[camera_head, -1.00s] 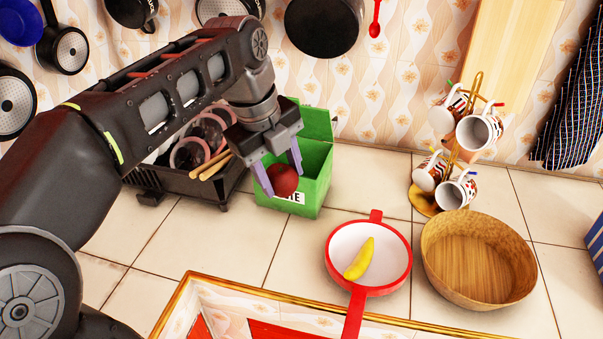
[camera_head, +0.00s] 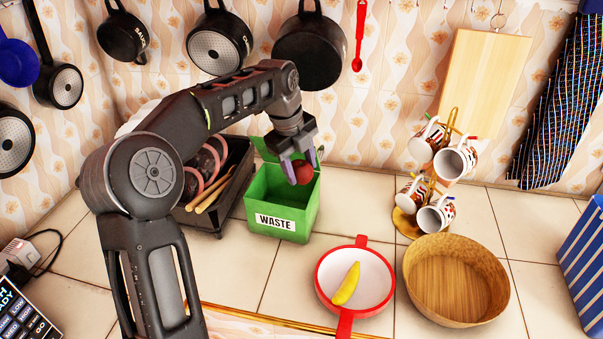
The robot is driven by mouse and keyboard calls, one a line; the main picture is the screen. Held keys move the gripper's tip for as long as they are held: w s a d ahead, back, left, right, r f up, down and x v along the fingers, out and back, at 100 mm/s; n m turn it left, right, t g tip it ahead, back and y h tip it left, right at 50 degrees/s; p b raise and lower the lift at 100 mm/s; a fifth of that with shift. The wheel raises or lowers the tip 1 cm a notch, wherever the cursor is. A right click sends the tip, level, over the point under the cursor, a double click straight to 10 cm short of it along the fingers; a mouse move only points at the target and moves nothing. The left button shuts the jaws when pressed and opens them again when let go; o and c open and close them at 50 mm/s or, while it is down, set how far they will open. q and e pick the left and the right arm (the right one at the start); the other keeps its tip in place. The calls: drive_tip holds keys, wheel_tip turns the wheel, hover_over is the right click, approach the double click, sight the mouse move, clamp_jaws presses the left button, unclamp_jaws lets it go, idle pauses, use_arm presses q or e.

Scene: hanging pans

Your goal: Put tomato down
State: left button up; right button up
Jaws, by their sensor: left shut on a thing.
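The tomato (camera_head: 303,173) is dark red and held between the purple fingers of my left gripper (camera_head: 302,166). The gripper is shut on it and points downward. The tomato shows above the opening of the green box labelled WASTE (camera_head: 266,212), near its back right side. I cannot tell how far it is below or above the rim. My right gripper is not in view.
A red and white pan (camera_head: 382,281) with a banana (camera_head: 347,284) stands right of the box. A wooden bowl (camera_head: 455,279) and a mug rack (camera_head: 427,187) are further right. A black dish rack (camera_head: 213,213) stands left. Pans hang on the wall.

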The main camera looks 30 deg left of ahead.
sight(302, 183)
use_arm(q)
drive_tip(key=shift+f, duration=0.2)
drive_tip(key=shift+p+x, duration=0.9)
drive_tip(key=shift+x, duration=0.65)
drive_tip(key=shift+a+f, duration=0.15)
drive_tip(key=shift+f, duration=0.3)
drive_tip(key=shift+f+b, duration=0.45)
drive_tip(key=shift+f, duration=0.15)
drive_tip(key=o, duration=1.2)
